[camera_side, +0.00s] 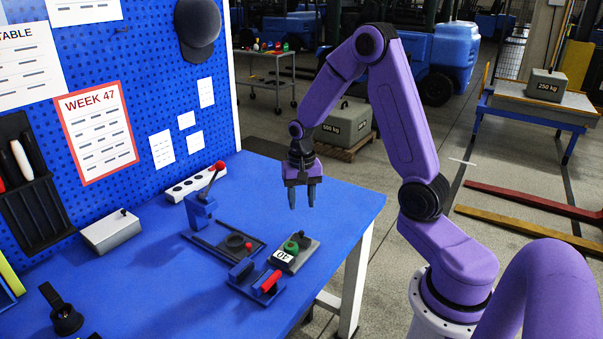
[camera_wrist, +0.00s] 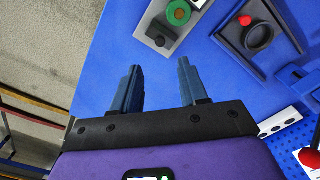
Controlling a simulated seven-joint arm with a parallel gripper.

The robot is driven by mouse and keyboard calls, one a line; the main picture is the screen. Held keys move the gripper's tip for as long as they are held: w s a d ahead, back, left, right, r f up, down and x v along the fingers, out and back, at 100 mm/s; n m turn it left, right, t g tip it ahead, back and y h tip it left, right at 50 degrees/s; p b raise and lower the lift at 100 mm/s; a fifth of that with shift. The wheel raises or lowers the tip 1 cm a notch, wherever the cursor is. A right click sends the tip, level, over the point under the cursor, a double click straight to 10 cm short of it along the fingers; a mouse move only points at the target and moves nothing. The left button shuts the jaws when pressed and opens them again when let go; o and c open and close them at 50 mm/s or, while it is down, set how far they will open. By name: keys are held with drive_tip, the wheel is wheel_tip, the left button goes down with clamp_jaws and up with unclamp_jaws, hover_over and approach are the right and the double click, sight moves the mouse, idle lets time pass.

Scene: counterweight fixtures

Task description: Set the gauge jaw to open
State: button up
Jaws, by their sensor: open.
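My gripper (camera_side: 302,206) is open and empty above the right part of the blue table. Its two fingers stand apart in the wrist view (camera_wrist: 160,68). No part is plainly marked as the gauge jaw. A low blue jaw-like fixture with a red handle (camera_side: 269,282) lies at the front, left of and below my gripper. Behind it is a grey plate (camera_side: 307,252) with a green ring (camera_side: 291,247) and a white number label (camera_side: 284,256). The green ring shows at the top of the wrist view (camera_wrist: 179,13). The label's reading is unclear.
A dark frame holds a dark ring (camera_side: 235,241), with a blue lever post (camera_side: 199,209) behind it. A white strip (camera_side: 186,187) lies near the pegboard. A grey box (camera_side: 110,231) and black stand (camera_side: 66,319) are left. Bare table surrounds the fixtures.

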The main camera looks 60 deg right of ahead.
wheel_tip(320, 180, up, 8)
idle(0.4)
drive_tip(key=s+a+r+n, duration=0.2)
drive_tip(key=s+a+n, duration=0.75)
drive_tip(key=a, duration=0.35)
drive_tip(key=s+a+n, duration=0.2)
drive_tip(key=s+n, duration=0.4)
drive_tip(key=s, duration=0.2)
drive_tip(key=s+a+n, duration=0.2)
drive_tip(key=s+n, duration=0.4)
drive_tip(key=s, duration=0.1)
drive_tip(key=shift+s+a, duration=0.25)
drive_tip(key=shift+s, duration=0.1)
idle(0.9)
